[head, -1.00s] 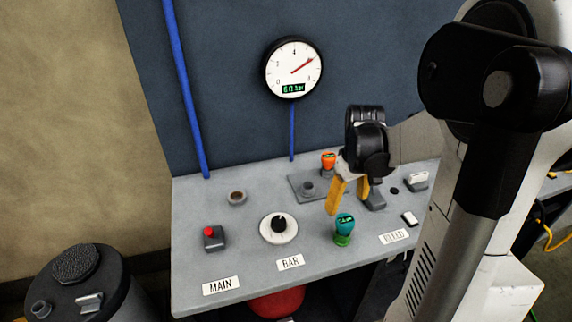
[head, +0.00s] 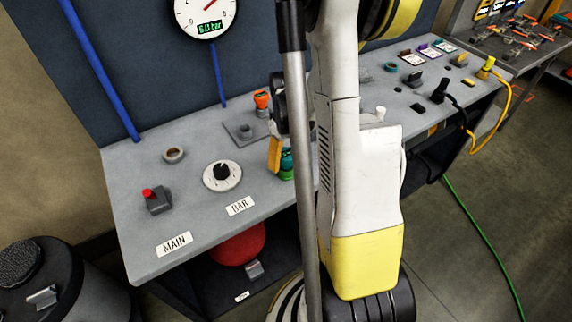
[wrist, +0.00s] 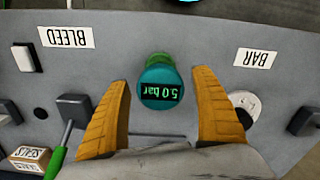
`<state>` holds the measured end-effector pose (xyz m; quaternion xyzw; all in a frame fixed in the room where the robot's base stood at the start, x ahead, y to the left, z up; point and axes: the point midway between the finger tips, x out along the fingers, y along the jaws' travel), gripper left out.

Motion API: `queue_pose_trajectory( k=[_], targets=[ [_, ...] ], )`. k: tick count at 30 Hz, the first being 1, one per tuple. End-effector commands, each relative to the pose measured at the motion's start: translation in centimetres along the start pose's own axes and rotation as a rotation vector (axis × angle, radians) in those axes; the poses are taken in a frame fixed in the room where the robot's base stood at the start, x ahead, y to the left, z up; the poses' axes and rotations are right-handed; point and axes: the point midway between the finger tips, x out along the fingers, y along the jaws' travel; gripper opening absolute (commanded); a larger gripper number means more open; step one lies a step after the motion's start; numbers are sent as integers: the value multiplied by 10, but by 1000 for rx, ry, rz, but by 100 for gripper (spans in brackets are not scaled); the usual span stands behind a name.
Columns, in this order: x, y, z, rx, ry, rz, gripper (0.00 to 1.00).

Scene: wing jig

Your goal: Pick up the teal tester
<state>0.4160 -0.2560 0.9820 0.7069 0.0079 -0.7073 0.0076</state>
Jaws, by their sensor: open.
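The teal tester (wrist: 160,86) has a round teal head with a lit display reading 5.0 bar, on a green base. It stands on the grey bench. In the wrist view it shows between the tips of my gripper (wrist: 161,79); the two yellow-orange fingers are apart, one on each side, with gaps visible. In the head view my gripper (head: 276,153) is at the tester (head: 287,165), which is partly hidden behind my own arm and finger. I cannot tell the exact height of the fingertips against it.
A gauge (head: 205,15) hangs on the wall. The wrist view shows a BLEED label (wrist: 67,37).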

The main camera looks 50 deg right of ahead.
Motion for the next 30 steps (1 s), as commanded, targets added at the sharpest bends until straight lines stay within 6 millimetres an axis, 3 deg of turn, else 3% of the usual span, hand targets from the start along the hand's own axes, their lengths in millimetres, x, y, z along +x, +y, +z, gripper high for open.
queue_pose_trajectory(
  k=[7,12,15,23,30],
  targets=[
    [1,0,0,0,0,0,74],
    [1,0,0,0,0,0,22],
    [1,0,0,0,0,0,15],
    [-2,0,0,0,0,0,15],
    [-31,0,0,0,0,0,15]
  ],
)
